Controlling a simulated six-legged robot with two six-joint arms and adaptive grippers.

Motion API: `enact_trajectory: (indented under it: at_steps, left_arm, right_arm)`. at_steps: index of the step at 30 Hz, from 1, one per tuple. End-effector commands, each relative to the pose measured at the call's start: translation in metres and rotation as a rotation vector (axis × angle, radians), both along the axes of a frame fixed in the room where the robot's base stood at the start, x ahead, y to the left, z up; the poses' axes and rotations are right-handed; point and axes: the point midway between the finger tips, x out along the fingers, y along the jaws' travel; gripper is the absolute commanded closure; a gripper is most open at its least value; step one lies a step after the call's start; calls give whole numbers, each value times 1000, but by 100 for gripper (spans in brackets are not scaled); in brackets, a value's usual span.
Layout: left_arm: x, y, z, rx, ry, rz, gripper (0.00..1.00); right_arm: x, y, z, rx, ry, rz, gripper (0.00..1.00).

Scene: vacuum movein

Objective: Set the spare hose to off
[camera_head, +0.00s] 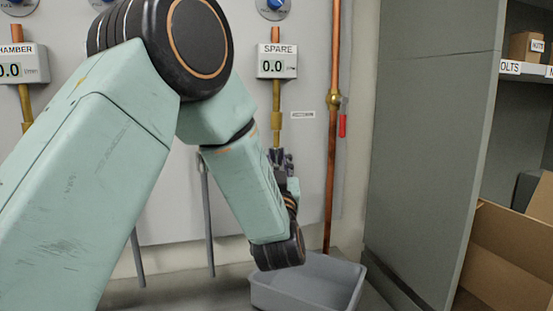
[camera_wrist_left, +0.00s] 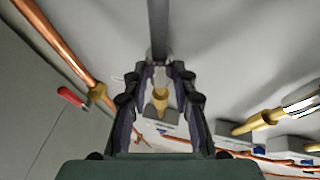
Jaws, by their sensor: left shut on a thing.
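In the head view, the spare gauge (camera_head: 277,61) reads 0.0 and sits on a vertical brass pipe. The brass fitting (camera_head: 277,121) is at the pipe's lower end. My left gripper (camera_head: 280,156) is just below this fitting, its fingers partly hidden by my wrist. In the left wrist view, the fingers of my left gripper (camera_wrist_left: 160,66) close around the end of the grey spare hose (camera_wrist_left: 158,28). The brass fitting (camera_wrist_left: 161,99) shows between the fingers; I cannot tell whether hose and fitting touch. My right gripper is not in view.
A copper pipe (camera_head: 333,150) with a red handle (camera_head: 342,126) runs just right of the gripper. A grey bin (camera_head: 310,284) stands below. The chamber gauge (camera_head: 22,64) is at left. A grey cabinet side (camera_head: 425,130) and cardboard boxes (camera_head: 505,255) are at right.

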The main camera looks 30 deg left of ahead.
Motion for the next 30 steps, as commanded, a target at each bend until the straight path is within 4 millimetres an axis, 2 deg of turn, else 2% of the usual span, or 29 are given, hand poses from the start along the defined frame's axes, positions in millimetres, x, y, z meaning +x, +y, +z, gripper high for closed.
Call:
enact_trajectory:
  at_steps: [1, 3, 4, 12, 23, 30]
  left_arm:
    - [-1, 0, -7, -5, 18, -2, 100]
    - [-1, 0, -7, -6, 20, -1, 100]
    - [-1, 0, -7, -6, 21, -1, 72]
    - [0, 0, -5, -4, 14, -1, 51]
    - [-4, -4, -6, -1, 13, -2, 51]
    - [-33, -24, -21, 2, 16, -3, 51]
  right_arm:
    - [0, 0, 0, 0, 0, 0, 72]
    - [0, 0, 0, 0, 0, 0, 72]
    - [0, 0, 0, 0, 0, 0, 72]
    - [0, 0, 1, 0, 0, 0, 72]
    - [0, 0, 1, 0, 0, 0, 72]
    - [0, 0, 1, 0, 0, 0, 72]
